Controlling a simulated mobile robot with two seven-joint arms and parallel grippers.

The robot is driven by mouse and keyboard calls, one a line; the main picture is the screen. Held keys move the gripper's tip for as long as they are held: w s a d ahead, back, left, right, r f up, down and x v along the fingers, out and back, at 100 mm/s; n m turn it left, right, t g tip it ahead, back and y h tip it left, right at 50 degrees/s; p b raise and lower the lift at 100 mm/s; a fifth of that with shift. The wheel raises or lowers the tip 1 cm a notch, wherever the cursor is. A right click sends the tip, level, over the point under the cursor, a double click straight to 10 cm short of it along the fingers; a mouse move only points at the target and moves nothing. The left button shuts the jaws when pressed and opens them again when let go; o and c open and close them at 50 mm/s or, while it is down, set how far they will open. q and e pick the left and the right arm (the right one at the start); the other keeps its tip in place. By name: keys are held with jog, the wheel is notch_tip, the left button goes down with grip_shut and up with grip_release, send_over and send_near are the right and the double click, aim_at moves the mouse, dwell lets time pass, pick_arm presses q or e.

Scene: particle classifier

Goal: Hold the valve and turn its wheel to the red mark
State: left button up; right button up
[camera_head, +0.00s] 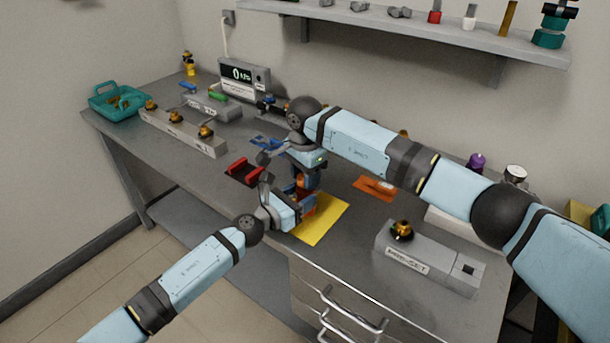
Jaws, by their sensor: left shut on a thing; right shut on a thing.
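A small valve (303,184) with orange parts is between my two grippers, above the yellow mat (328,226) near the table's front edge. My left gripper (301,205) comes in from the front left and is shut on the valve's lower part. My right gripper (304,178) reaches down from above and is shut on its upper part, at the wheel. The fingers hide most of the valve. The wheel's angle and the red mark cannot be made out.
A grey block with a brass-coloured fitting (428,262) stands at the front right. A red holder (243,170) and an orange mat (375,188) flank the grippers. A long grey rack (182,134), a teal basket (97,101) and a digital display (244,78) are further left. A wall shelf (440,32) hangs above.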

jog(key=m, duration=0.3)
jog(key=shift+m, duration=0.4)
jog(key=m, duration=0.4)
jog(key=shift+m, duration=0.3)
jog(key=m, duration=0.4)
jog(key=shift+m, duration=2.2)
jog(key=o, duration=0.9)
jog(key=shift+o, duration=0.2)
notch_tip(320, 180, up, 12)
